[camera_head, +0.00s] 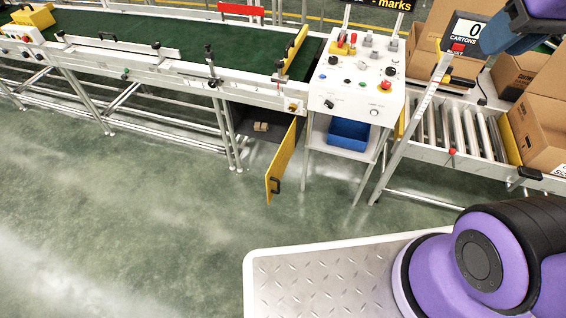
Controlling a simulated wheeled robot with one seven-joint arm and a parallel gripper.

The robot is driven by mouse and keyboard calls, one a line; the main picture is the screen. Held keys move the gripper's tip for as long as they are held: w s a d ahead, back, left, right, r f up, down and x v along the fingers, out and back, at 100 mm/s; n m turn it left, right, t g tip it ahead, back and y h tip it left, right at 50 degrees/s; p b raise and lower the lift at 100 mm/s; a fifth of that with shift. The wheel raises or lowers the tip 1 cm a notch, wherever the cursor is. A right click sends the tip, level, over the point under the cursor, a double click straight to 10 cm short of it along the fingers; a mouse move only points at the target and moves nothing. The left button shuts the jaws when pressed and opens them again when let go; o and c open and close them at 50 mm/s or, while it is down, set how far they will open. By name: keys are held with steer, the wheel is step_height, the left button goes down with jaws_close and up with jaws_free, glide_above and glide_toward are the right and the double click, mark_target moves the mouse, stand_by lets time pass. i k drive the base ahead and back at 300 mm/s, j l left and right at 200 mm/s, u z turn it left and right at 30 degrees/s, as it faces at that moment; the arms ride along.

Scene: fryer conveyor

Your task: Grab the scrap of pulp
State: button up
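A small tan piece, which looks like the scrap of pulp (261,126), lies on the dark floor of an open compartment (286,135) under the right end of the conveyor. It looks like one or two small blocks close together; I cannot tell which. The compartment's yellow door (281,165) with a black handle stands swung open toward the front, just right of the piece. Purple parts of my arm show at the lower right and top right, far from the piece. No gripper fingers are visible.
A green-belted conveyor (180,40) runs along the back. A white control stand (355,92) with a blue bin (348,134) on its lower shelf stands right of the door. A roller track (455,130) and cardboard cartons (541,118) are at right. The green floor in front is clear.

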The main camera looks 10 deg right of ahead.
mark_target(264, 126)
steer(key=i+j+z, duration=0.1)
steer(key=j+z, duration=0.15)
steer(key=j, duration=0.85)
steer(key=j+z, duration=0.3)
steer(key=j, duration=0.75)
steer(key=k+j+z, duration=0.1)
steer(key=j+z, duration=0.15)
steer(key=j, duration=0.85)
